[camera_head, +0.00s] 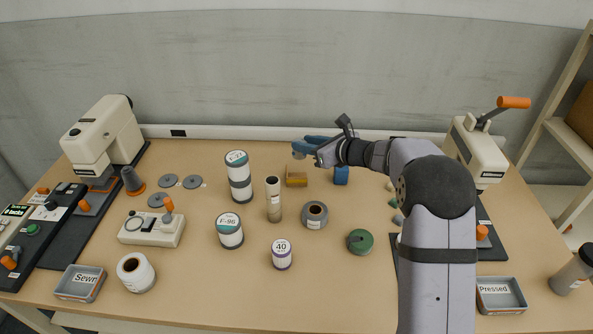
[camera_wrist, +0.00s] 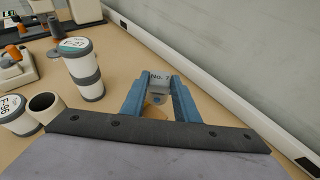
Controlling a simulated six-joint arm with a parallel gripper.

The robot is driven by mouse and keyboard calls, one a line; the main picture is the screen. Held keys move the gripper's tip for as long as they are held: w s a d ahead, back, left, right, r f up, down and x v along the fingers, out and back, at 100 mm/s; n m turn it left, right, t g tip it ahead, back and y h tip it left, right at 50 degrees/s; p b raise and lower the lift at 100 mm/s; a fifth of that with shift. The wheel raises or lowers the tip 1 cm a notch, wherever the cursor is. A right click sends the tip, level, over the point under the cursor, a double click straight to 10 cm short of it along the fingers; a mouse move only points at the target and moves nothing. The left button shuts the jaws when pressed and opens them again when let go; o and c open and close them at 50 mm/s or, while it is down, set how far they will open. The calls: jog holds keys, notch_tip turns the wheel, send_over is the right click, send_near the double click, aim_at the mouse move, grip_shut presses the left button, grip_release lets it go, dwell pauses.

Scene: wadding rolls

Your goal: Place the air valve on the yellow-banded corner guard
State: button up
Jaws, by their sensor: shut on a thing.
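My gripper (camera_head: 299,150) is shut on a small grey piece (camera_wrist: 159,82) marked "No. 7", which I take to be the air valve. In the wrist view it sits between the two blue fingertips (camera_wrist: 158,92). My gripper holds it above the table near the back wall. The yellow-brown corner guard (camera_head: 296,180) stands on the table just below and in front of the gripper in the head view. A yellow-brown patch of it (camera_wrist: 155,111) shows between the fingers. Its band cannot be made out clearly. I see a gap between the held piece and the guard.
A blue block (camera_head: 341,176) stands to the right of the guard. A tall F-27 roll (camera_head: 239,177) and a slim tube (camera_head: 273,200) stand to the left. A grey roll (camera_head: 314,215) is in front. The back wall (camera_head: 230,80) is close behind.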

send_over(303, 184)
jog(key=w, duration=0.1)
jog(key=shift+f+p, duration=0.45)
jog(key=shift+f, duration=4.4)
jog(key=shift+f, duration=0.1)
jog(key=shift+f, duration=0.1)
jog(key=o, duration=1.1)
jog(key=shift+r, duration=0.25)
jog(key=b+v, duration=0.2)
jog(key=v, duration=1)
jog(key=shift+b, duration=0.35)
